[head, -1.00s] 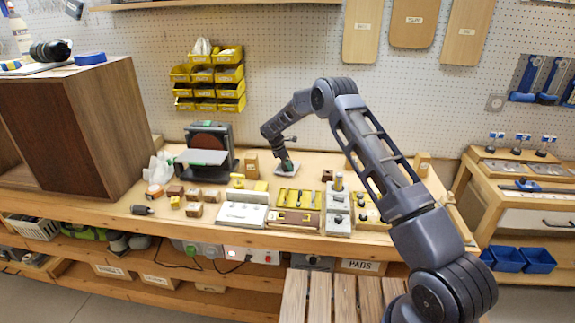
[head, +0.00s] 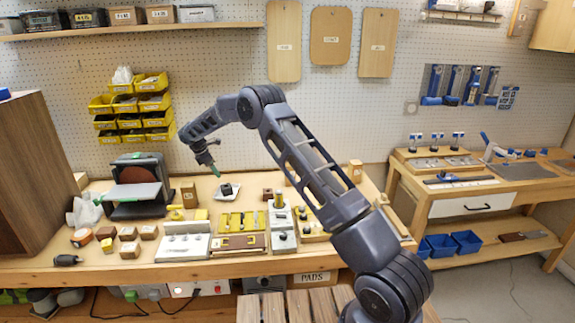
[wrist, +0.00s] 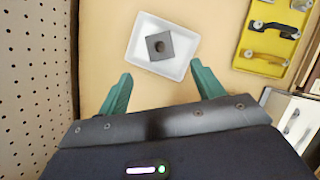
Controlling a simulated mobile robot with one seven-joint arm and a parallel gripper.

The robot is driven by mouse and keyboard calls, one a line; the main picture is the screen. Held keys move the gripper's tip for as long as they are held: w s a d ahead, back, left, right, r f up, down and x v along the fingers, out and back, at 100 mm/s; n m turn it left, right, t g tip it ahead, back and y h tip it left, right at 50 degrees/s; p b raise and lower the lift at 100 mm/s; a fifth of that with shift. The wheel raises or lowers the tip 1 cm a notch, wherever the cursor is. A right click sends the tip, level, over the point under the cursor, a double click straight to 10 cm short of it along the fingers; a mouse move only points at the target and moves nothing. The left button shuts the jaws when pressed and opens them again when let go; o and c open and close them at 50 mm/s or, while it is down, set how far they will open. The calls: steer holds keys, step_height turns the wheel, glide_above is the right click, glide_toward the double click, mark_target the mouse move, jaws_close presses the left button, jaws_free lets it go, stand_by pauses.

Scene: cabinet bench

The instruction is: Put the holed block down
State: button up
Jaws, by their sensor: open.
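The holed block (wrist: 160,45) is dark grey with a round hole in its top face. It sits inside a small white tray (wrist: 142,56), apart from my fingers. In the head view the block (head: 226,188) shows as a small dark shape in the tray (head: 217,196) on the bench. My gripper (wrist: 161,69) is open and empty, its green fingers spread and pointing toward the tray. In the head view my gripper (head: 216,172) hangs above the tray, with clear space between.
A yellow rack (wrist: 268,40) lies right of the tray in the wrist view. A sander (head: 138,185) and several small wooden blocks stand left on the bench (head: 330,262). A pegboard wall (wrist: 34,80) rises close on the left in the wrist view.

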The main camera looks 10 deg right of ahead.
steer(key=s+d+r+m+y, duration=0.1)
steer(key=s+d+r+m, duration=0.2)
steer(key=d+r, duration=0.55)
steer(key=s+d+r+m, duration=0.2)
steer(key=d+r, duration=0.6)
steer(key=r, duration=0.2)
steer(key=s+d+r+m+y, duration=0.1)
steer(key=s+d+r+m, duration=0.5)
steer(key=s+d+r, duration=0.65)
steer(key=s+d+r+m+t+y, duration=0.15)
steer(key=s+d+m, duration=0.35)
steer(key=s+d, duration=1.05)
steer(key=s+d+f+m, duration=0.2)
steer(key=s+f+m, duration=0.1)
steer(key=s, duration=0.6)
steer(key=s+d+f+m+t, duration=0.1)
steer(key=s+f+m, duration=0.1)
steer(key=s, duration=0.7)
steer(key=shift+s+d+f+m+y, duration=0.35)
steer(key=shift+s+f+m, duration=0.05)
steer(key=shift+m, duration=0.4)
stand_by(0.8)
